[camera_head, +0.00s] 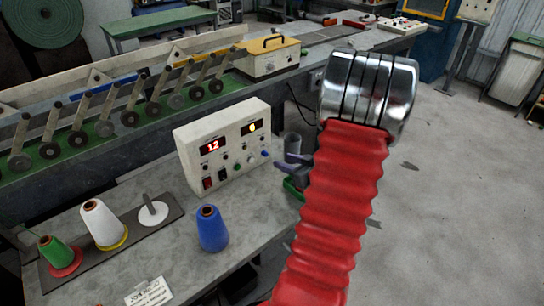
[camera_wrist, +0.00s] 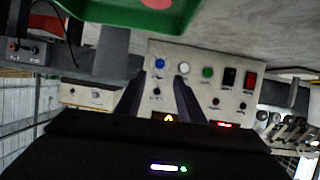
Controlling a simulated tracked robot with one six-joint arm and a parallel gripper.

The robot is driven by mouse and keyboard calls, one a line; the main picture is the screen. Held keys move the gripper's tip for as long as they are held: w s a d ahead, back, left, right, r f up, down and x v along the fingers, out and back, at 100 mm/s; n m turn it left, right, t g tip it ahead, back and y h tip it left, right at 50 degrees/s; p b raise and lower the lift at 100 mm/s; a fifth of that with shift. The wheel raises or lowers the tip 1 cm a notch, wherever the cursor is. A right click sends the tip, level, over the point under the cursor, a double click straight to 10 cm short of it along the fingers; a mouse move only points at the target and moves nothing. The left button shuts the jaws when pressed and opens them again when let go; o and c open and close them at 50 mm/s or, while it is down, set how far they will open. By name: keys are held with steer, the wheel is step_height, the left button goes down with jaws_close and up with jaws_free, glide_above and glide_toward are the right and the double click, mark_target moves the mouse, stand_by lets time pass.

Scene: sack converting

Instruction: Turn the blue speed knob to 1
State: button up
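The white control box (camera_head: 196,135) stands on the grey bench, with a red display (camera_head: 212,147) that seems to read 1.2 and a yellow display (camera_head: 252,127) whose digit is too small to read surely. The blue speed knob (camera_head: 265,153) is at the right end of its front panel. My gripper (camera_wrist: 162,77) is open and empty, apart from the knob. In the head view my gripper (camera_head: 284,160) is just right of the panel, partly hidden by my arm.
Beside the blue knob are a white button (camera_wrist: 184,69), a green button (camera_wrist: 207,72) and black and red switches. A blue thread cone (camera_head: 212,229) stands before the box. White (camera_head: 102,222) and green (camera_head: 58,254) cones stand left. Open floor lies right.

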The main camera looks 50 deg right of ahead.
mark_target(267, 154)
steer(key=x, duration=0.9)
steer(key=shift+w+f, duration=0.15)
steer(key=shift+w, duration=0.05)
jaws_close()
steer(key=shift+s+d, duration=0.2)
steer(key=shift+d, duration=0.15)
steer(key=shift+w+a, duration=0.15)
steer(key=shift+a, duration=0.05)
